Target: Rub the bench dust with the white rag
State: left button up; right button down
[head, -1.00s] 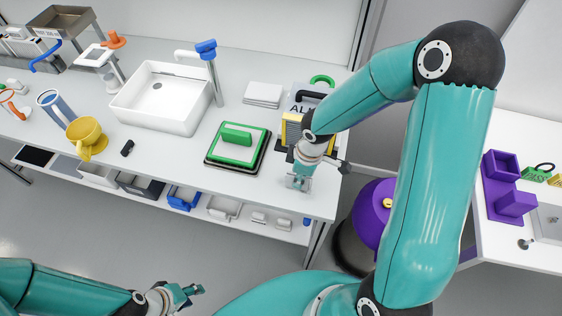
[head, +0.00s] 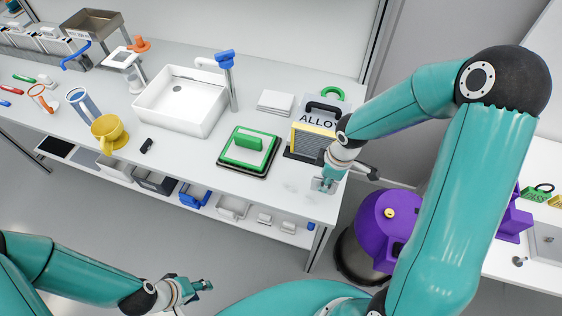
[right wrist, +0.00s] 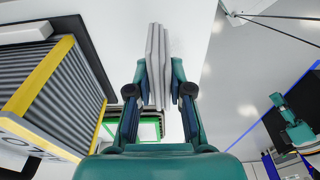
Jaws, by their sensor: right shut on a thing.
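My right gripper (head: 324,184) is low over the bench's front right corner. It is shut on the white rag, which shows pale and folded between the fingers in the right wrist view (right wrist: 157,65). In the head view the rag (head: 319,186) is partly hidden by the gripper, and I cannot tell whether it touches the bench. Faint grey smudges that look like dust (head: 291,187) lie on the bench top (head: 215,182) just left of the gripper. My left gripper (head: 203,286) is in front of the bench, away from it; its opening is unclear.
A ribbed, yellow-edged box marked ALLOY (head: 312,138) stands close behind the right gripper. A green-framed tray (head: 247,150) lies to its left, with a sink (head: 180,98) beyond. A purple round machine (head: 385,225) stands right of the bench end.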

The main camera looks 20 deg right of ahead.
jog(key=shift+r+p, duration=1.3)
jog(key=shift+r, duration=0.65)
